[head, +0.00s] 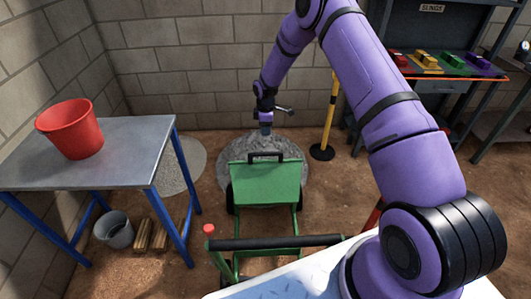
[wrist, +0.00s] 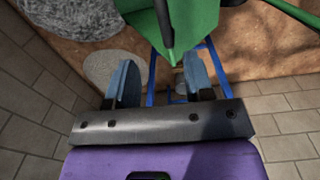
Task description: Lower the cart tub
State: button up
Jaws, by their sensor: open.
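The green cart tub (head: 265,182) is in the middle of the head view and appears tipped up towards the grey gravel heap behind it. A black bar handle (head: 266,156) is at its top edge. The green cart frame (head: 297,222) runs from the tub towards me. My gripper (head: 266,130) is above the heap, just beyond the handle. In the wrist view its two fingers (wrist: 160,82) are apart with nothing between them. A corner of the green tub (wrist: 190,22) shows beyond the fingertips. Whether they touch the tub cannot be told.
The gravel heap (head: 233,155) lies under the gripper. A yellow post (head: 331,115) stands to its right. At left is a metal table (head: 120,140) with a red bucket (head: 72,128). The cart's push bar (head: 270,243) with a red knob (head: 209,229) is nearest me.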

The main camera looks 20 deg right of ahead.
notch_tip(320, 180, down, 14)
jog(key=shift+f, duration=0.1)
dwell(0.5)
grip_shut()
